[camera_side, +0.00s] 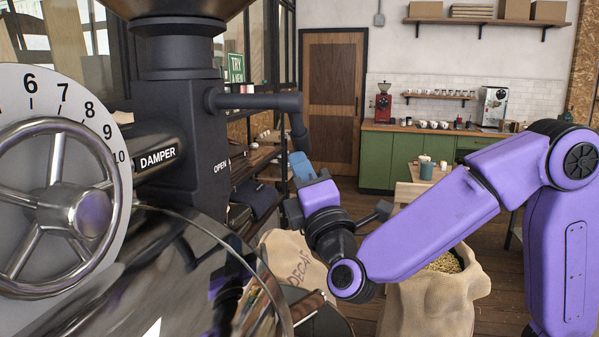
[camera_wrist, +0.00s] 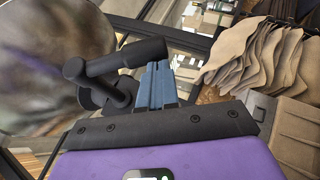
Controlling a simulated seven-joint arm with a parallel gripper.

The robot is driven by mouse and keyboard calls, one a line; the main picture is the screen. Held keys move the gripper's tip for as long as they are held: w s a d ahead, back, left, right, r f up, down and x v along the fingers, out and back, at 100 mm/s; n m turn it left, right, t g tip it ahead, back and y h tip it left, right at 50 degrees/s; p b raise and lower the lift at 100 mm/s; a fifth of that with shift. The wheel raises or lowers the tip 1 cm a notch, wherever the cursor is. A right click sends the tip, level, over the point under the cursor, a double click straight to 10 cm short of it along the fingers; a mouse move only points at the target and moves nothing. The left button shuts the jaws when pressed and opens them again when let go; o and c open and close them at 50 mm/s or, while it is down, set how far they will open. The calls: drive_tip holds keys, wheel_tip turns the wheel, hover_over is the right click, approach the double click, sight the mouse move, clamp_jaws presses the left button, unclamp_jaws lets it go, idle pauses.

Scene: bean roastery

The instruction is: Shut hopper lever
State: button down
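The hopper lever (camera_side: 258,101) is a dark grey bar that sticks out to the right from the black hopper neck (camera_side: 185,110). Its end grip (camera_side: 298,127) bends downward. An "OPEN" label is on the neck below it. My gripper (camera_side: 299,163) is just under the end grip, with its blue fingers pointing up toward it. In the wrist view, the blue fingers (camera_wrist: 156,84) look close together with nothing visible between them. The dark lever (camera_wrist: 125,57) lies just beyond their tips there. I cannot tell whether they touch it.
The damper wheel (camera_side: 70,205) and the shiny drum (camera_side: 170,275) fill the left. A DECAF sack (camera_side: 283,252) stands below my gripper, and an open bean sack (camera_side: 430,300) stands to the right. A shelf rack is behind. In the wrist view, brown paper pieces (camera_wrist: 262,55) are at right.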

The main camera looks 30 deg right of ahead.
sight(310, 153)
drive_tip(key=w+d+r, duration=0.2)
drive_tip(key=w+d, duration=0.1)
drive_tip(key=shift+w+d+r, duration=0.1)
drive_tip(key=shift+w+d, duration=0.05)
drive_tip(key=shift+d, duration=0.05)
drive_tip(key=shift+w+d+r, duration=0.35)
drive_tip(key=shift+r, duration=0.25)
drive_tip(key=shift+w+d+r, duration=0.3)
drive_tip(key=shift+w+r, duration=0.05)
drive_tip(key=shift+r, duration=0.3)
drive_tip(key=shift+w+d+r, duration=0.35)
drive_tip(key=shift+r, duration=0.25)
